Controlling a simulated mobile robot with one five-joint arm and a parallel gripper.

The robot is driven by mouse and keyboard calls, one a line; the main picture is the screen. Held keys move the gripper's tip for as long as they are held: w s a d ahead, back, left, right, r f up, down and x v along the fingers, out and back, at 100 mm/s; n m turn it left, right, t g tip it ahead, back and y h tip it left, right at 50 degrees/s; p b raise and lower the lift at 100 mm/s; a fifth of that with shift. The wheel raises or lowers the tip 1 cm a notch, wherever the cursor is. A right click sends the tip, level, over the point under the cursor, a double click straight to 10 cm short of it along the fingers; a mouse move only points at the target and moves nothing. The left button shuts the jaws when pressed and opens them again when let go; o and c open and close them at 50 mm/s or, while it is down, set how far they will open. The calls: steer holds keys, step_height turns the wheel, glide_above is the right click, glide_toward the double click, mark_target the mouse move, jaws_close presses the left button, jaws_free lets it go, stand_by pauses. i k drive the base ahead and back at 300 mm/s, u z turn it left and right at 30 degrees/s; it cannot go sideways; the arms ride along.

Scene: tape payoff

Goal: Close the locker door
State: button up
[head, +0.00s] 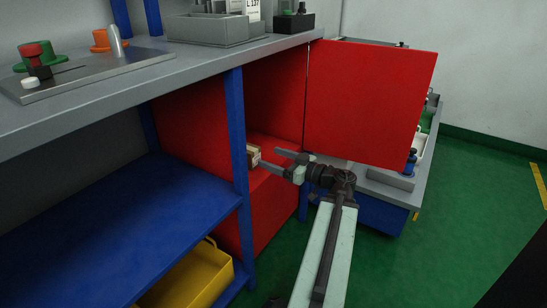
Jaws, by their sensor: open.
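The red locker (268,208) stands under the grey worktop, and its front is open. Its red door (365,100) hangs swung outward to the right, hinged at the locker's right edge. A small tan box (254,155) rests inside the locker, partly hidden by a blue post. My gripper (274,160) is open in front of the locker opening, with its fingers pointing left toward the box. The fingers appear empty. The gripper is below and left of the door and looks apart from it. Whether the fingers reach past the locker's front plane I cannot tell.
The blue post (239,150) stands left of my gripper. A blue shelf (120,230) and a yellow bin (190,278) are at lower left. A grey bench (408,183) with several items stands behind the door. Green floor (470,230) at right is clear.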

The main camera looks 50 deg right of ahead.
mark_target(365, 101)
steer(key=k, duration=1.5)
